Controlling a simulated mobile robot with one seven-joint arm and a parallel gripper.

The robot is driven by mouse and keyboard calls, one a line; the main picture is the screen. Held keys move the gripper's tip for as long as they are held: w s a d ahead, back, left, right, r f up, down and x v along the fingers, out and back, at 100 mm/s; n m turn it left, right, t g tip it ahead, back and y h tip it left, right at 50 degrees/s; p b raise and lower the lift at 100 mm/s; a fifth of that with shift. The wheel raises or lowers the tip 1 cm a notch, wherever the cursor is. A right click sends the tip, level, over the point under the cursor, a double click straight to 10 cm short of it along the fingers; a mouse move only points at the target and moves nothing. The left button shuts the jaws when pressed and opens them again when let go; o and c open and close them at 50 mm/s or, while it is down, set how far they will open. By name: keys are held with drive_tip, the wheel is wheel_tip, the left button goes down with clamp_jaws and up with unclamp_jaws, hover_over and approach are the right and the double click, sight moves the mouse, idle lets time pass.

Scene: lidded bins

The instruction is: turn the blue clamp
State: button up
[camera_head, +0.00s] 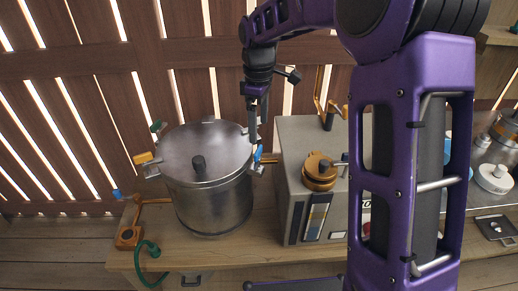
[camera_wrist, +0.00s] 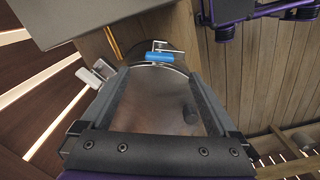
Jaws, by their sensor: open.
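A round metal pot (camera_head: 213,203) with a flat lid (camera_head: 205,150) stands on a wooden bench. The blue clamp (camera_head: 257,156) is on the right side of its rim. In the wrist view the blue clamp's handle (camera_wrist: 159,57) lies crosswise at the lid's edge, on a metal bracket. My gripper (camera_head: 257,132) points down just above the blue clamp, near the rim. In the wrist view its fingers (camera_wrist: 158,74) are apart and empty, with the blue handle seen between and beyond their tips. I cannot tell any contact.
An orange clamp (camera_head: 143,158) and a green clamp (camera_head: 157,127) sit on the pot's left side. A grey box (camera_head: 290,190) with an orange knob (camera_head: 319,172) stands close to the right. A green hose (camera_head: 150,252) hangs at the bench front.

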sight(259, 150)
wheel_tip(259, 150, down, 8)
drive_tip(key=shift+f+b, duration=0.1)
drive_tip(key=shift+b, duration=0.35)
drive_tip(key=shift+c, duration=0.2)
drive_tip(key=c, duration=1.3)
drive_tip(key=shift+c, duration=0.2)
